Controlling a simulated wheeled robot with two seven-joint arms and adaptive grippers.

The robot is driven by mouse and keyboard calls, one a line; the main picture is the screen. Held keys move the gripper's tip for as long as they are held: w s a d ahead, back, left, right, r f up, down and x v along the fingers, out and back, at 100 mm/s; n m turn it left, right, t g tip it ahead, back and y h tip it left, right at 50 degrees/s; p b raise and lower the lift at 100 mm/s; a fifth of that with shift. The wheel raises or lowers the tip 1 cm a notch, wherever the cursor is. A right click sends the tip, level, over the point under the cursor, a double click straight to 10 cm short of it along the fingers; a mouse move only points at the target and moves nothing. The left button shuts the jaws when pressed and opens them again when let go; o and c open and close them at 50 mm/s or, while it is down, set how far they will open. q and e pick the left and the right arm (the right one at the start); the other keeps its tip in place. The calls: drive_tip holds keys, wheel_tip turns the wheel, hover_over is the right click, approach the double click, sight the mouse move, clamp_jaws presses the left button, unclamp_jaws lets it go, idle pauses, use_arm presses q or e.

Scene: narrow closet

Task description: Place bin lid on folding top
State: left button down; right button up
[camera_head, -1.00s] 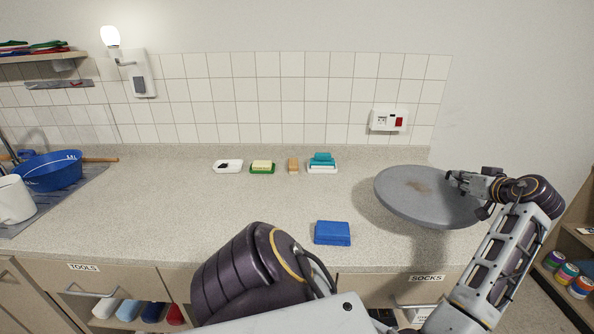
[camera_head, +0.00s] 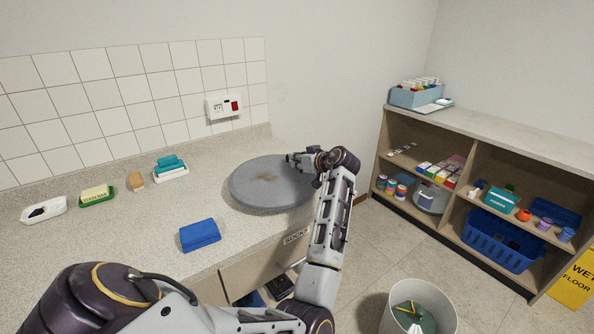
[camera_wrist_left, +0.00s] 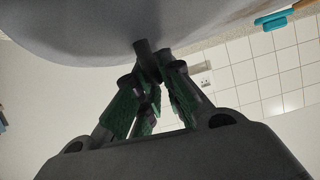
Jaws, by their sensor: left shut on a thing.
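In the left wrist view the fingers (camera_wrist_left: 150,62) meet the edge of the lid (camera_wrist_left: 110,25), which fills the top. I cannot tell whether the lid touches the counter. No surface is marked as the folding top. My right gripper is out of view.
A blue folded cloth (camera_head: 200,235) lies left of the lid. An open white bin (camera_head: 418,310) stands on the floor. A low shelf unit (camera_head: 480,120) with a box on top stands right.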

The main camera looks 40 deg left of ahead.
sight(300, 170)
use_arm(q)
drive_tip(key=shift+f, duration=1.85)
drive_tip(key=c, duration=1.5)
unclamp_jaws()
drive_tip(key=shift+c, duration=0.2)
